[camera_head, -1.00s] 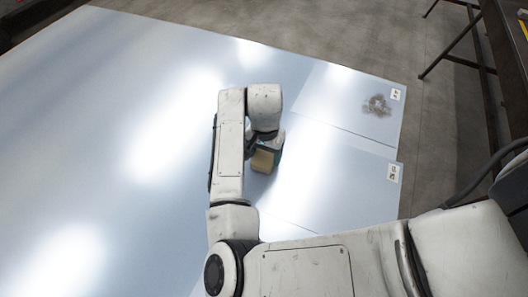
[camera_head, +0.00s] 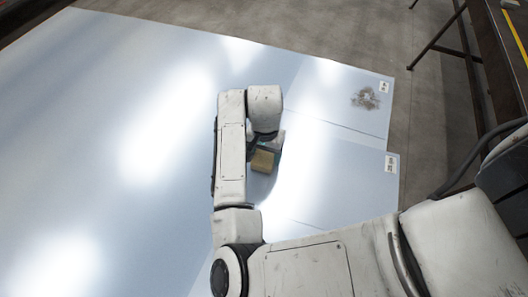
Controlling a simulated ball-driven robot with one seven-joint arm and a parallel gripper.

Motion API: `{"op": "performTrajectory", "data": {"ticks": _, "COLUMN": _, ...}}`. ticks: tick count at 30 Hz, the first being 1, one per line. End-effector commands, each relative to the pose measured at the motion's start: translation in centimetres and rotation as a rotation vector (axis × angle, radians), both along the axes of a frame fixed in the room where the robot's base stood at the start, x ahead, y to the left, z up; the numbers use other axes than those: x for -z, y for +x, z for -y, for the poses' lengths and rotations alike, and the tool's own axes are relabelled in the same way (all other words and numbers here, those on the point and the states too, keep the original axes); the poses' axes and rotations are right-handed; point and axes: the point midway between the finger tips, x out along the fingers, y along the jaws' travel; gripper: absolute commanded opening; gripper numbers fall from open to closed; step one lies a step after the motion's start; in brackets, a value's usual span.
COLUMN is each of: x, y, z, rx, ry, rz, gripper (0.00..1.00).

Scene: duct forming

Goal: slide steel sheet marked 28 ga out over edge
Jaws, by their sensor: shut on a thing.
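Two pale steel sheets lie flat at the right. The near sheet (camera_head: 340,185) has a small white label (camera_head: 391,162), and its right edge sticks out slightly past the far sheet. The far sheet (camera_head: 335,90) has a brownish-grey stain (camera_head: 366,98) and a white label (camera_head: 384,87). The print on both labels is too small to read, so I cannot tell which says 28 ga. My gripper (camera_head: 264,150), largely hidden by my arm, is shut on a tan block (camera_head: 263,161). The block is at the near sheet's left part; contact with it cannot be made out.
A broad, glossy pale metal surface (camera_head: 110,110) extends left under or beside the sheets. Grey concrete floor (camera_head: 420,100) lies beyond the right edge. A dark bench (camera_head: 500,40) with metal legs stands at the upper right.

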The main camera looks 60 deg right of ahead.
Motion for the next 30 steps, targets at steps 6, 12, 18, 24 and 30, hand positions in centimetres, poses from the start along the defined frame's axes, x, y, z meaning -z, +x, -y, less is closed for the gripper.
{"op": "performTrajectory", "data": {"ticks": 6, "x": 0.1, "y": -0.6, "z": 0.1, "rx": 0.002, "ry": 0.001, "rz": -0.004, "gripper": 0.4}}
{"op": "performTrajectory", "data": {"ticks": 12, "x": 0.0, "y": -1.4, "z": 0.3, "rx": 0.003, "ry": 0.002, "rz": -0.005, "gripper": 0.4}}
{"op": "performTrajectory", "data": {"ticks": 18, "x": -0.1, "y": -2.3, "z": 0.5, "rx": 0.002, "ry": 0.001, "rz": -0.005, "gripper": 0.4}}
{"op": "performTrajectory", "data": {"ticks": 24, "x": -0.1, "y": -2.6, "z": 0.5, "rx": 0.001, "ry": 0.0, "rz": -0.003, "gripper": 0.4}}
{"op": "performTrajectory", "data": {"ticks": 30, "x": -0.2, "y": -2.5, "z": 0.5, "rx": 0.001, "ry": 0.0, "rz": -0.002, "gripper": 0.4}}
